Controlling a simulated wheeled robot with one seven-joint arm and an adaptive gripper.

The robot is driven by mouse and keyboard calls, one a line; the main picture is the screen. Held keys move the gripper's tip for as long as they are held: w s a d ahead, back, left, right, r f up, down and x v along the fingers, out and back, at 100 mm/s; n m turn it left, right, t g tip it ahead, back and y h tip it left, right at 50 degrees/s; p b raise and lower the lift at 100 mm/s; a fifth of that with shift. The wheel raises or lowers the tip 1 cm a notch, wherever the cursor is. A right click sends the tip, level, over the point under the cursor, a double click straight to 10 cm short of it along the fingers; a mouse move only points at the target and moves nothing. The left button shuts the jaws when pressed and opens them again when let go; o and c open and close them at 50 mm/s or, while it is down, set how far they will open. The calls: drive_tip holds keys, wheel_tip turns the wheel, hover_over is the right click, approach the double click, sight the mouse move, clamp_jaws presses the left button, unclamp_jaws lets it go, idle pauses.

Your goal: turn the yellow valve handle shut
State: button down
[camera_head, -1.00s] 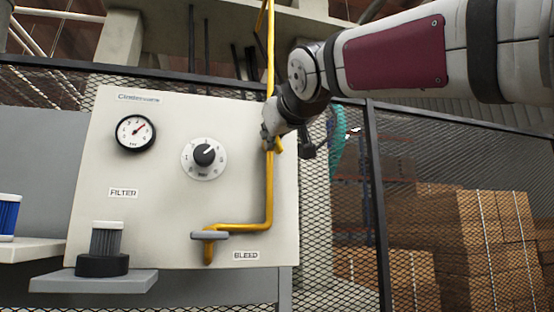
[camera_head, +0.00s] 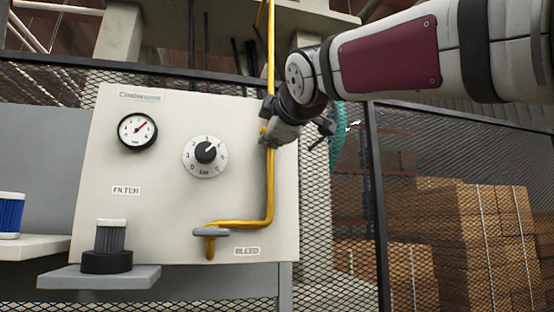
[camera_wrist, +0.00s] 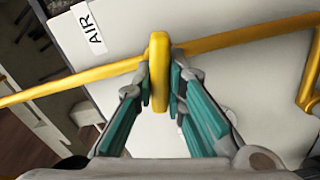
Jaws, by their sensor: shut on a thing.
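The yellow valve handle (camera_wrist: 159,75) stands between the two teal-padded fingers of my gripper (camera_wrist: 160,84) in the wrist view. My gripper is shut on it, with a finger on each side. The handle lies crosswise to the yellow pipe (camera_wrist: 240,36), which runs slanting behind it. In the head view my gripper (camera_head: 267,136) is at the upper part of the yellow pipe (camera_head: 269,190), by the panel's right edge. There the gripper hides most of the handle.
The pale panel (camera_head: 205,115) carries a gauge (camera_head: 137,132), a dial (camera_head: 205,153) and a grey bleed lever (camera_head: 211,232). A filter (camera_head: 110,240) stands on a low shelf (camera_head: 100,277). A mesh fence (camera_head: 345,220) and stacked boxes (camera_head: 490,235) are behind.

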drive_tip(key=shift+f+n, duration=0.15)
drive_tip(key=shift+n, duration=1.35)
drive_tip(key=c, duration=1.6)
unclamp_jaws()
drive_tip(key=shift+s, duration=0.1)
drive_tip(key=v, duration=1.1)
drive_tip(key=shift+s, duration=0.4)
drive_tip(key=shift+d, duration=0.1)
